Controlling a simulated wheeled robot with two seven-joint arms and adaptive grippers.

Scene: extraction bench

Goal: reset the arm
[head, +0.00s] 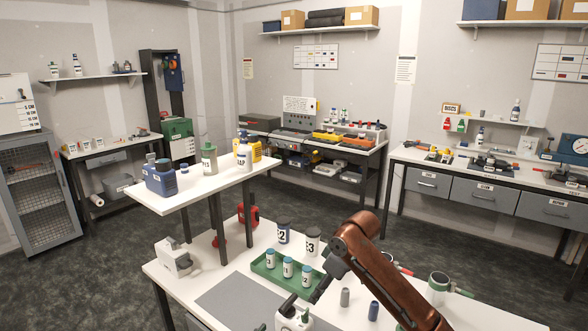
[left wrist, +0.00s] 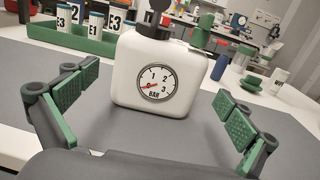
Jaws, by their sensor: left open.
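My left gripper (left wrist: 158,92) is open in the left wrist view, with one green-padded finger at each side. A white canister with a round pressure gauge (left wrist: 157,85) stands upright beyond the fingertips, between them in the picture; no contact shows. Its red needle points to the lower left. The canister's white top also shows at the bottom edge of the head view (head: 293,320). In the head view my copper-coloured right arm reaches in from the lower right, and its dark right gripper (head: 324,283) is near the canister. I cannot make out its jaws clearly.
A green tray (head: 262,283) with several labelled vials stands behind the canister. A grey mat (head: 235,302) has bare room. A grey cylinder (head: 345,297), a blue cylinder (head: 373,311) and a green-and-white jar (head: 438,284) stand to the right. A white device (head: 174,260) stands left.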

